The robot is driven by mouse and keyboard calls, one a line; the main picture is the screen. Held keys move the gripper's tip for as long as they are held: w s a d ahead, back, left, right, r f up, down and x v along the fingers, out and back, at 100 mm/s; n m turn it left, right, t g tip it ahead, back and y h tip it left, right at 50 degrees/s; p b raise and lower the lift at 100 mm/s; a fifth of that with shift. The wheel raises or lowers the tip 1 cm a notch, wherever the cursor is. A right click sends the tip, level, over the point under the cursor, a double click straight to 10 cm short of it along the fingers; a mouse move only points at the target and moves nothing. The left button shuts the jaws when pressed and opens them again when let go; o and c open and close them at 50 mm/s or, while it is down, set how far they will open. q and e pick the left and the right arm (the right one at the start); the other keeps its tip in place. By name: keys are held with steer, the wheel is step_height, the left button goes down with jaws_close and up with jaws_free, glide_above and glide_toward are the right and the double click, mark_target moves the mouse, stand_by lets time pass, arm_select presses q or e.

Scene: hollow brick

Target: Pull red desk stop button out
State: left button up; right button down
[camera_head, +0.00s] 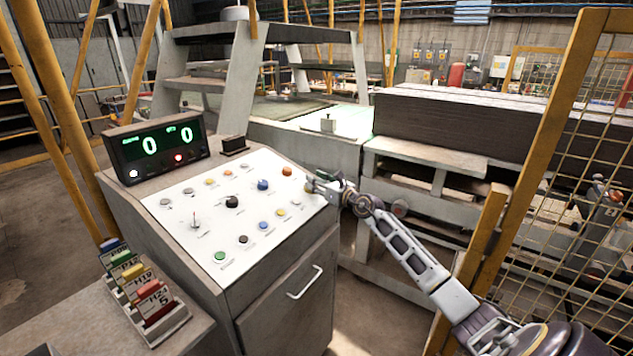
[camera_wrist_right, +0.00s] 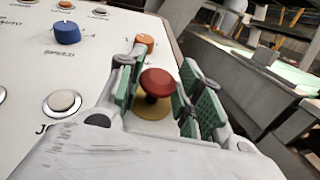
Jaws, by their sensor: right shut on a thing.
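The red desk stop button (camera_wrist_right: 157,82) is a red mushroom cap on a dark stem above a round yellow base (camera_wrist_right: 152,108), at the right edge of the white desk panel (camera_head: 178,222). My right gripper (camera_head: 318,184) is at that edge. In the right wrist view its green-padded fingers (camera_wrist_right: 160,88) stand on both sides of the cap, and it is shut on the button. In the head view the gripper mostly hides the button. My left gripper is not in view.
A display box (camera_head: 157,150) stands at the desk's back left. A yellow mesh fence (camera_head: 560,200) stands to the right of my right arm.

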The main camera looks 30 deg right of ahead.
steer(key=shift+d+r, duration=0.1)
steer(key=shift+r, duration=0.2)
steer(key=c, duration=1.2)
jaws_free()
steer(key=shift+o, duration=1.3)
steer(key=shift+s, duration=0.1)
steer(key=shift+f, duration=0.1)
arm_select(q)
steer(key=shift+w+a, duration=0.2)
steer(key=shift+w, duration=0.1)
arm_select(e)
steer(key=shift+s, duration=0.1)
steer(key=shift+s+d+f, duration=0.1)
steer(key=shift+s, duration=0.75)
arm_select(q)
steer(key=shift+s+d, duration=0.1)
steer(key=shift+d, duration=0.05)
arm_select(e)
steer(key=s+d, duration=0.2)
steer(key=s, duration=0.8)
